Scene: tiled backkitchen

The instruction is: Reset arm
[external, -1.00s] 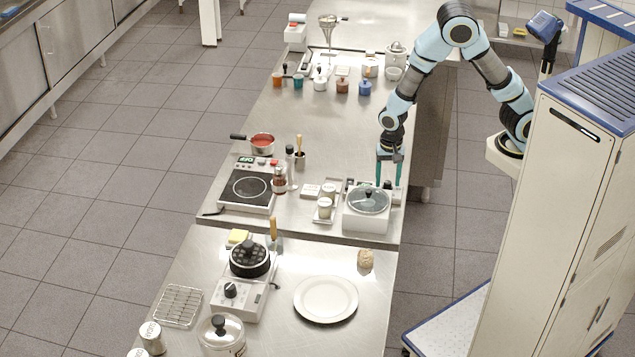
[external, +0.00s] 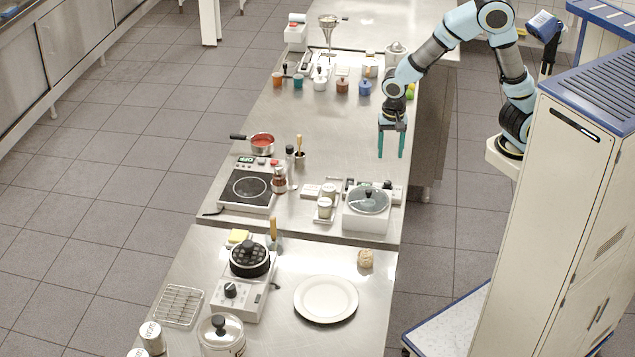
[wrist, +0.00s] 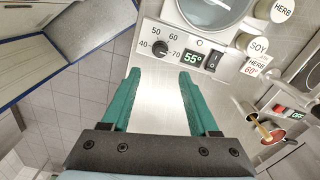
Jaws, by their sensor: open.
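My gripper (external: 391,153) points down above the right side of the steel counter, on the far side of the white cooker with a glass lid (external: 368,203). Its two green fingers are apart with nothing between them. In the wrist view my gripper (wrist: 158,80) is open over bare steel counter. The cooker's control panel (wrist: 190,48), with a dial and a 55° display, lies just beyond the fingertips there. The arm is bent high and reaches left from its mount.
A hot plate (external: 247,188) and red saucepan (external: 262,142) are to the left. Several small pots, including a blue one (external: 365,88), stand farther back. The counter around my gripper is clear.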

